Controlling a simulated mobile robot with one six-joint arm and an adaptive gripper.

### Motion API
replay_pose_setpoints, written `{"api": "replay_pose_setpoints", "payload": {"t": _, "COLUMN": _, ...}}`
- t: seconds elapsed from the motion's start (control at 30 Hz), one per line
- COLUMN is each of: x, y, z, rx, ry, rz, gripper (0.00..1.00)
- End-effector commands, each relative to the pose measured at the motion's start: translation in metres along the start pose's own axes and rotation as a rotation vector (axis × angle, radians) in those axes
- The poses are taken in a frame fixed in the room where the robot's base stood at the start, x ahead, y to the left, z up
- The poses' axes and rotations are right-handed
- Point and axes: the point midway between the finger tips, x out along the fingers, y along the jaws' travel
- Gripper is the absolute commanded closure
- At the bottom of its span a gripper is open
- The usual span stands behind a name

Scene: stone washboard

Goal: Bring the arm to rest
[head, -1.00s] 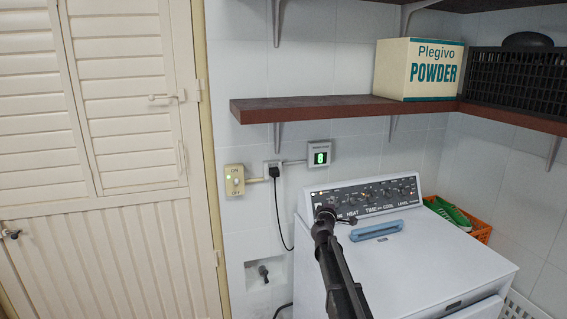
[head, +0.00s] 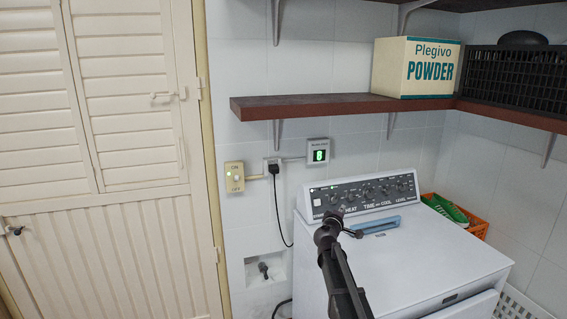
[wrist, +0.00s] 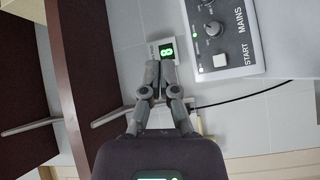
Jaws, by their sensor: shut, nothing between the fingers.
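My arm rises from the bottom of the head view in front of the white dryer (head: 420,262). My gripper (head: 338,214) is at its upper end, just in front of the left part of the control panel (head: 372,193). In the wrist view my gripper (wrist: 160,66) has its fingers together and holds nothing. In that view the panel's START button and knobs (wrist: 218,60) are to the right of the fingers, apart from them. The small green-lit display (wrist: 167,50) shows just beyond the fingertips.
A blue handle-like piece (head: 376,226) lies on the dryer top. A brown shelf (head: 310,106) with a powder box (head: 415,68) and a black crate (head: 515,80) is above. A wall switch (head: 235,177), an orange basket (head: 478,228) and a louvred door (head: 100,150) are nearby.

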Motion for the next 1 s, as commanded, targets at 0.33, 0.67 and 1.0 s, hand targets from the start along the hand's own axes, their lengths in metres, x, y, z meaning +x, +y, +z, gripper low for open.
{"api": "replay_pose_setpoints", "payload": {"t": 0.33, "x": -0.05, "y": -0.034, "z": 0.078, "rx": 0.215, "ry": -0.255, "rz": -0.139, "gripper": 1.0}}
{"api": "replay_pose_setpoints", "payload": {"t": 0.67, "x": -0.131, "y": -0.095, "z": 0.15, "rx": 0.435, "ry": -0.559, "rz": -0.403, "gripper": 1.0}}
{"api": "replay_pose_setpoints", "payload": {"t": 1.0, "x": -0.235, "y": -0.156, "z": 0.185, "rx": 0.592, "ry": -0.807, "rz": -0.756, "gripper": 1.0}}
